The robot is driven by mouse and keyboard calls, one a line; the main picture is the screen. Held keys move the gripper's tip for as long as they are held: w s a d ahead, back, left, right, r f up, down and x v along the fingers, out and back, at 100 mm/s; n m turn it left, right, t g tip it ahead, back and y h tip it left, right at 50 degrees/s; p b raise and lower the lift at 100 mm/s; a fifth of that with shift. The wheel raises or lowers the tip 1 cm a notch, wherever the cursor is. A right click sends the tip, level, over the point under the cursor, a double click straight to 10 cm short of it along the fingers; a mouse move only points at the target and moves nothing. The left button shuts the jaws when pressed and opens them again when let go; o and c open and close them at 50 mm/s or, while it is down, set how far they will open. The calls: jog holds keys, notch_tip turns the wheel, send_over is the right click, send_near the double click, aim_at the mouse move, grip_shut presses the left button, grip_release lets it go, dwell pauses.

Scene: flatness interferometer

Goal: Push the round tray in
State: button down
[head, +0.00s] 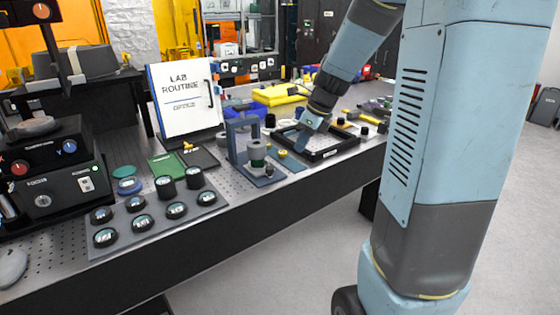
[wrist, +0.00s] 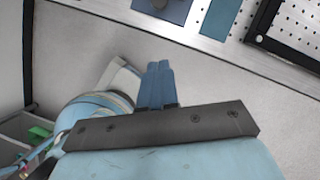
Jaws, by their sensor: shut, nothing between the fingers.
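A round grey disc (head: 36,127), which looks like the round tray, sits on the black instrument (head: 62,185) at the far left in the head view. How far it sticks out is hard to tell at this size. My gripper (head: 302,140) is well to its right, in front of the black-framed tray in the head view. In the wrist view my gripper (wrist: 158,68) shows two blue fingers pressed together and empty, with grey floor behind them. The disc and instrument are not in the wrist view.
A grey plate (head: 150,228) with several dark round pieces lies right of the instrument. A blue-grey stand (head: 234,140) and a black-framed tray (head: 338,150) stand farther right. The framed tray also shows in the wrist view (wrist: 262,22). The floor before the bench is clear.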

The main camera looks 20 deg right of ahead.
jog(key=x, duration=0.3)
jog(key=w+x, duration=0.1)
jog(key=x, duration=0.3)
jog(key=a+x, duration=0.1)
jog(key=x, duration=0.3)
jog(key=shift+w+r, duration=0.35)
jog(key=shift+r, duration=0.05)
jog(key=shift+w+a, duration=0.55)
jog(key=w+a, duration=0.1)
jog(key=w, duration=0.2)
jog(key=w+a, duration=0.1)
jog(key=w, duration=0.2)
jog(key=w+a, duration=0.1)
jog(key=w, duration=0.2)
jog(key=shift+w+a, duration=0.15)
jog(key=shift+w, duration=0.2)
jog(key=shift+f, duration=0.1)
